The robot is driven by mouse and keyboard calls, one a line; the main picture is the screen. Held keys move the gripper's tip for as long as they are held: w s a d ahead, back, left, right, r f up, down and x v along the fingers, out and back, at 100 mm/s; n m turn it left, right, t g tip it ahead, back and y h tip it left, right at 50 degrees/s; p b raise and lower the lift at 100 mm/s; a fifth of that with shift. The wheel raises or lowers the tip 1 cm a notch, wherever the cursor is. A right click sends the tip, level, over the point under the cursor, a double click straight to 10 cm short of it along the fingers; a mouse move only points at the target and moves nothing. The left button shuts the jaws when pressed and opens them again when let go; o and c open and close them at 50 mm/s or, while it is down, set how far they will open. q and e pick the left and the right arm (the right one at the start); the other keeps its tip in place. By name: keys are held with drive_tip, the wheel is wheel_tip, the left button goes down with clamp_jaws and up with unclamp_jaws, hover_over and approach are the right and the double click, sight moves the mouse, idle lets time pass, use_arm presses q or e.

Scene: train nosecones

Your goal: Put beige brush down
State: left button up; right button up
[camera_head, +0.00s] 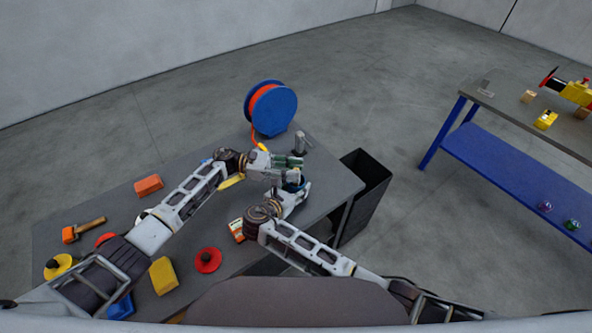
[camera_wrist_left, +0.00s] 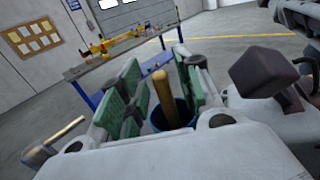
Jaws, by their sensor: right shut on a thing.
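In the left wrist view, the beige brush's tan handle (camera_wrist_left: 162,97) stands slightly tilted in a blue cup (camera_wrist_left: 172,117). My left gripper (camera_wrist_left: 160,92) is open, with its green pads on both sides of the handle and gaps between. The head view also shows the left gripper (camera_head: 288,161), above the right part of the near table. My right gripper (camera_head: 299,187) is just below it, shut on the blue cup (camera_head: 293,180). The brush cannot be made out in the head view, and its bristles are hidden.
The grey table (camera_head: 325,192) holds a blue-and-orange reel (camera_head: 271,108), a metal cylinder (camera_head: 301,142), an orange block (camera_head: 148,186), a hammer (camera_head: 88,227), a yellow block (camera_head: 163,276) and a red disc (camera_head: 208,260). A black bin (camera_head: 362,190) stands right. A blue-framed table (camera_head: 510,165) is farther off.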

use_arm(q)
drive_tip(key=w+a, duration=0.1)
drive_tip(key=a, duration=1)
drive_tip(key=shift+w, duration=0.4)
use_arm(e)
drive_tip(key=o, duration=1.1)
use_arm(q)
drive_tip(key=shift+d, duration=0.1)
use_arm(e)
drive_tip(key=shift+s, duration=0.1)
drive_tip(key=v, duration=1.2)
